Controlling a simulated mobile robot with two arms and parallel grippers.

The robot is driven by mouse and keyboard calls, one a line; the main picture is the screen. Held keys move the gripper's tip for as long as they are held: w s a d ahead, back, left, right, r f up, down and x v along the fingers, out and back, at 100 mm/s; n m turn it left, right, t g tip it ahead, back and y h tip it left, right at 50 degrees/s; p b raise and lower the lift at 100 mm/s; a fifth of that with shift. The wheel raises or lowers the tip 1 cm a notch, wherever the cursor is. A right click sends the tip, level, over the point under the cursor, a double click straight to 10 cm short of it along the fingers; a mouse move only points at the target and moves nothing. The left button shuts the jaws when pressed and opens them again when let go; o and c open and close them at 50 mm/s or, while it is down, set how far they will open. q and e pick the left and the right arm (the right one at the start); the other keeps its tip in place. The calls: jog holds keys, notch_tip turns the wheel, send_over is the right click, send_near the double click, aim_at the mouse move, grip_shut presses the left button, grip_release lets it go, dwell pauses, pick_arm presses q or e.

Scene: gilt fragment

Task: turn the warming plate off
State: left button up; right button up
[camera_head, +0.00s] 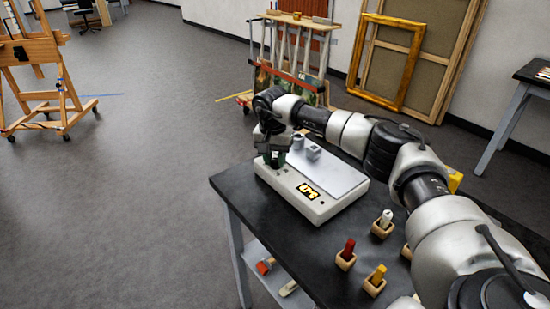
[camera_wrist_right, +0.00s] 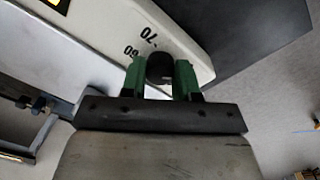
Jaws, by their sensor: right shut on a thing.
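The warming plate (camera_head: 262,172) is a cream box with a grey metal top, on a black table. My right gripper (camera_head: 275,158) is at the box's left end. In the right wrist view, the green fingertips of this gripper (camera_wrist_right: 160,78) are shut on a round black knob (camera_wrist_right: 160,64), one on each side. The numbers 60 and 70 are printed on the cream casing (camera_wrist_right: 112,30) by the knob. The knob's pointer cannot be made out. My left gripper is out of view.
Wooden holders with red (camera_head: 348,247), yellow (camera_head: 378,274) and white (camera_head: 386,217) sticks stand at the black table's (camera_head: 232,192) front right. An easel (camera_head: 40,80) is far left.

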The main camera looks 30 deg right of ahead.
aim_at(273, 159)
jog(key=shift+r, duration=0.15)
jog(key=o, duration=0.9)
jog(key=r, duration=0.7)
jog(key=r+b, duration=0.1)
jog(key=r, duration=0.2)
jog(key=shift+w+a+r, duration=0.2)
jog(key=shift+w+r, duration=0.1)
jog(key=shift+r, duration=0.1)
